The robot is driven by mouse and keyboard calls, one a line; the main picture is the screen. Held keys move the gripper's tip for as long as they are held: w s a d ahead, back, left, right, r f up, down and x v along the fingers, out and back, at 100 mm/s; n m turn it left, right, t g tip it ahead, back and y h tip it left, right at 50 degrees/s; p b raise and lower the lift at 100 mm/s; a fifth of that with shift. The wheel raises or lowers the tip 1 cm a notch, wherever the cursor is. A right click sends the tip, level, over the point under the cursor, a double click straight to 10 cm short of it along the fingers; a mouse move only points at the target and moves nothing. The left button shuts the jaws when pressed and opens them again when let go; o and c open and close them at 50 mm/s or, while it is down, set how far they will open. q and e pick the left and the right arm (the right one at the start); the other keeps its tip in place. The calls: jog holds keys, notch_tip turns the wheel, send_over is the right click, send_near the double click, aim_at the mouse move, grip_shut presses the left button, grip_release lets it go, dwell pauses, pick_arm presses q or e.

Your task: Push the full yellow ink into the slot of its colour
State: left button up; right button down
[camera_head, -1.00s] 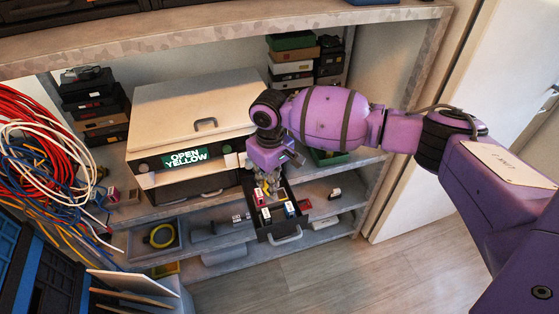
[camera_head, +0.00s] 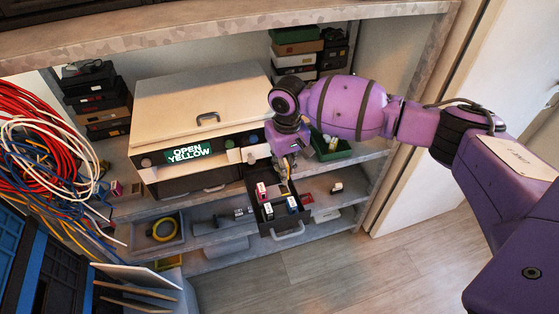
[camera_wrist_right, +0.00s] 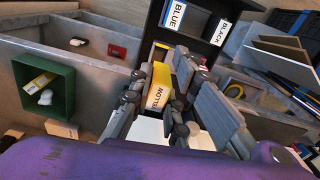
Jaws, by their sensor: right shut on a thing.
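The printer (camera_head: 190,108) on the shelf shows a lit green sign reading OPEN YELLOW. Its dark ink drawer (camera_head: 287,227) is pulled out and holds several labelled cartridges, including a red one (camera_head: 262,190). The blue (camera_wrist_right: 176,14) and black (camera_wrist_right: 220,33) ones show in the right wrist view. My right gripper (camera_head: 288,174) is over the back right of the drawer, pointing down. It is shut on the yellow ink (camera_wrist_right: 159,86), whose YELLOW label faces the camera. I cannot tell whether the ink's lower end is inside its slot. My left gripper is out of view.
A green bin (camera_wrist_right: 45,108) right of the printer holds a yellow box and a white item. A red cartridge (camera_wrist_right: 117,51) lies on the lower shelf. Cable coils (camera_head: 40,140) hang at the left. Boxes are stacked either side of the printer. Open floor lies in front.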

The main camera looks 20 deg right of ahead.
notch_tip(320, 180, down, 4)
jog(key=shift+s+b, duration=0.15)
jog(key=shift+b, duration=0.15)
jog(key=shift+f, duration=0.65)
pick_arm(q)
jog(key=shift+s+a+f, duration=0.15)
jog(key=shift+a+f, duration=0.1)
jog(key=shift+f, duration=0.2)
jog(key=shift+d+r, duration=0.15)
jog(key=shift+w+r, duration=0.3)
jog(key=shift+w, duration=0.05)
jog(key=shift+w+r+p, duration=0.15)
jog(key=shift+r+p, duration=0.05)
jog(key=shift+p, duration=0.1)
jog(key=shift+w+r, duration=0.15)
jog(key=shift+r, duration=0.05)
dwell(0.6)
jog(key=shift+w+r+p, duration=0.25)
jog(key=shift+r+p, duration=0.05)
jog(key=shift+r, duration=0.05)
